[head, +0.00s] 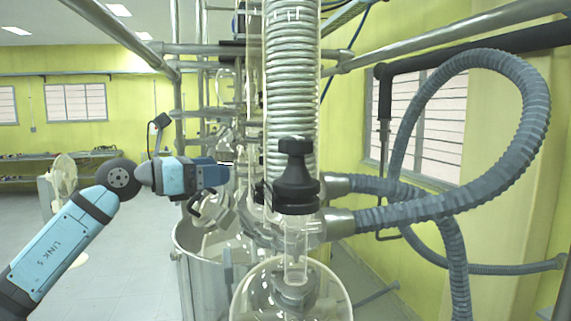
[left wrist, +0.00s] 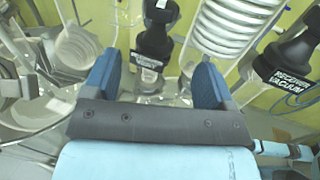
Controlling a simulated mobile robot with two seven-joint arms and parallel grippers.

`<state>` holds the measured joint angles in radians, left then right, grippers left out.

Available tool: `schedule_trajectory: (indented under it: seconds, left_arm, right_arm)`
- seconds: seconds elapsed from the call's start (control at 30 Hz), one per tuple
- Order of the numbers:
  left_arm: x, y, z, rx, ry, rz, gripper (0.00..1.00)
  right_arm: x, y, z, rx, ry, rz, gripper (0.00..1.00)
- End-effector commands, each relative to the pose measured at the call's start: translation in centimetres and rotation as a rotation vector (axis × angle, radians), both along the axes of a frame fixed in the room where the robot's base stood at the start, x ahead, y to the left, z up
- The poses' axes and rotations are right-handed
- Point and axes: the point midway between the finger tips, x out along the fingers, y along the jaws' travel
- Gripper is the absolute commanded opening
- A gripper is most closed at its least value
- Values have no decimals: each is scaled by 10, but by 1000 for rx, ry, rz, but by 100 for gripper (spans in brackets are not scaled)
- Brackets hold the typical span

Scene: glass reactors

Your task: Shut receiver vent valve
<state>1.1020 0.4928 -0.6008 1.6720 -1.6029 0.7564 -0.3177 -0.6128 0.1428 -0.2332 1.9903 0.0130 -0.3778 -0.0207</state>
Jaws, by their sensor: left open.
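A black valve handle (left wrist: 157,32) with a white label stands between and beyond my left gripper's fingers in the left wrist view. Its label is too blurred to read fully, but seems to end in "VENT". A second black handle (left wrist: 292,62), labelled "RECEIVER VACUUM", is to the right, outside the fingers. My left gripper (left wrist: 158,68) is open, a blue finger on either side, with nothing gripped. In the head view my left gripper (head: 222,175) points right towards the glassware. A large black valve handle (head: 296,178) stands in front of the glass column there; its label is not visible.
A coiled glass condenser (head: 291,85) rises above the valves, and a round glass flask (head: 292,295) sits below. Thick grey hoses (head: 440,205) loop on the right. Metal frame pipes (head: 460,35) cross overhead. The floor (head: 120,270) at the left is open.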

Motion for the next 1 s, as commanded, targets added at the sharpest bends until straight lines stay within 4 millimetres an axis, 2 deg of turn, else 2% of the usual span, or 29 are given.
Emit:
schedule_trajectory:
  seconds: [0.17,0.5,0.7,1.0]
  left_arm:
    - [7,-16,2,0,1,-3,78]
    - [40,-79,4,-2,4,-3,78]
    - [56,-107,2,-1,3,-2,78]
    - [64,-122,0,0,1,0,78]
  right_arm:
    - [-1,5,8,9,2,0,78]
    - [0,-2,32,1,-10,-11,78]
    - [0,-6,40,-6,-10,-16,78]
    - [-2,-6,40,-7,-3,-17,78]
